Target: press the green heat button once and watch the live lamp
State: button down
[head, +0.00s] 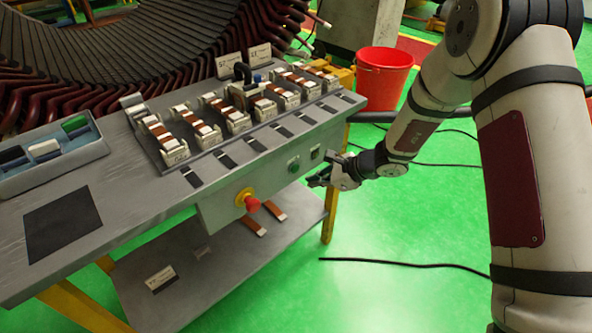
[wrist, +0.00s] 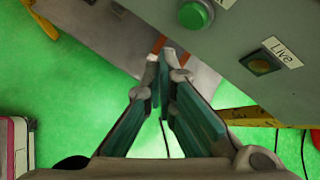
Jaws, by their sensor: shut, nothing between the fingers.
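The green heat button (head: 293,167) sits on the front panel of the grey bench. It shows large at the top of the wrist view (wrist: 193,14), its label mostly cut off. The live lamp (head: 315,153) is to its right on the same panel. In the wrist view the lamp (wrist: 260,65) is a dull olive square in a dark frame under a "Live" label; it looks unlit. My gripper (head: 315,182) is in front of the panel, just right of and below the button, apart from it. In the wrist view its fingertips (wrist: 164,60) are together and empty.
A red emergency stop (head: 252,203) on a yellow base sticks out left of the button. A lower shelf (head: 215,262) with brown strips is under the panel. Several clamped coil pieces (head: 210,135) stand on the bench top. A red bucket (head: 383,78) stands behind; black cables cross the green floor.

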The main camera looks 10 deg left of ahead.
jog(key=shift+w+a+b, duration=0.45)
jog(key=shift+w+a, duration=0.4)
jog(key=shift+a, duration=0.25)
dwell(0.7)
jog(key=shift+w+a, duration=0.25)
jog(key=shift+a, duration=0.05)
jog(key=shift+w+a+b, duration=0.25)
jog(key=shift+a+b, duration=0.1)
jog(key=shift+b, duration=0.05)
dwell(1.2)
jog(key=shift+s+d, duration=0.55)
jog(key=shift+d, duration=0.1)
jog(key=shift+d, duration=0.1)
jog(key=shift+s+d, duration=0.75)
jog(key=shift+d, duration=0.2)
jog(key=shift+s+d, duration=0.75)
jog(key=shift+d, duration=0.2)
jog(key=c, duration=2.4)
grip_release()
